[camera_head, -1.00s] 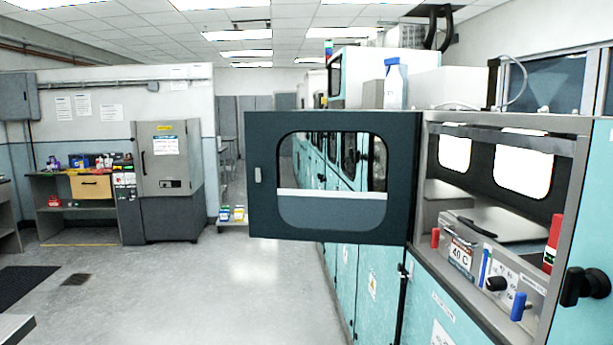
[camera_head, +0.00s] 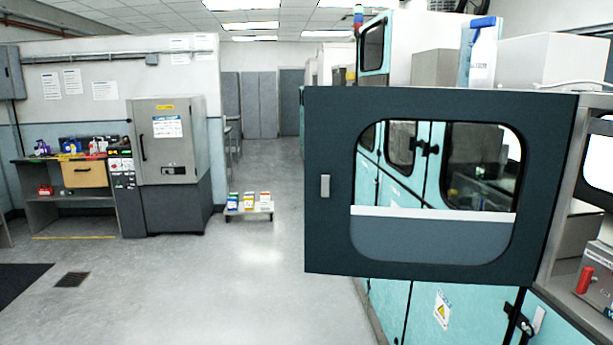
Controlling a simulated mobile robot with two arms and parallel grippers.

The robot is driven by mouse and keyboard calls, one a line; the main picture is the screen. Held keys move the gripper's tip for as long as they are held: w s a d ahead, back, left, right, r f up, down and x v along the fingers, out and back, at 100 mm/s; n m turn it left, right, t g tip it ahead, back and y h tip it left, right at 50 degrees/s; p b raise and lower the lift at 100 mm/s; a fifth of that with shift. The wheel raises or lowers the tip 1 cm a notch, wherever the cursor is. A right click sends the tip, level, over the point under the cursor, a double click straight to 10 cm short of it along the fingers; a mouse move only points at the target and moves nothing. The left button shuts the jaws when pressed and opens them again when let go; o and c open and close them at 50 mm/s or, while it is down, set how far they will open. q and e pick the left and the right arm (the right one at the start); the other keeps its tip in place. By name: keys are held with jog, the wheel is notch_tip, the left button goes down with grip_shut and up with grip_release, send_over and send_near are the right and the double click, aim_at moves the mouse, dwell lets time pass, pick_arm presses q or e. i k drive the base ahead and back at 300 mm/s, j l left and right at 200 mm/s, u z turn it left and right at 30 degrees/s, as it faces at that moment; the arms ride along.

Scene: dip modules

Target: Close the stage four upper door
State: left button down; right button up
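The upper door (camera_head: 333,240) is a dark grey panel with a large rounded window and a small light handle (camera_head: 325,186) near its left edge. It stands swung open at the right of the head view, joined to the teal machine at its right side. Part of the open bay (camera_head: 577,240) behind it shows at the right edge, with a red-handled part (camera_head: 585,280) inside. Neither of my grippers is in view. The stage number is not readable on the door.
Teal lower cabinets (camera_head: 385,305) with a black latch run under the door. Open grey floor (camera_head: 230,290) lies to the left. A grey cabinet (camera_head: 170,150), a shelf unit (camera_head: 70,190) and a low rack with boxes (camera_head: 249,212) stand farther back.

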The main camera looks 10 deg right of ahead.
aim_at(343, 239)
jog(key=i+j+u, duration=0.15)
jog(key=i+u, duration=0.15)
jog(key=i, duration=0.15)
jog(key=i+j+u, duration=0.1)
jog(key=i+u, duration=0.15)
jog(key=i, duration=0.15)
jog(key=i+z, duration=0.45)
jog(key=i+j+z, duration=0.25)
jog(key=z, duration=0.2)
jog(key=i+z, duration=0.2)
jog(key=z, duration=0.3)
jog(key=i+j+z, duration=0.15)
jog(key=z, duration=0.35)
jog(key=i+j+z, duration=0.15)
jog(key=j+z, duration=0.15)
jog(key=z, duration=0.15)
jog(key=i+j+z, duration=0.1)
jog(key=j+z, duration=0.15)
jog(key=z, duration=0.25)
jog(key=i+j+z, duration=0.1)
jog(key=j+z, duration=0.15)
jog(key=z, duration=0.25)
jog(key=i+j+z, duration=0.1)
jog(key=j+z, duration=1)
jog(key=z, duration=0.15)
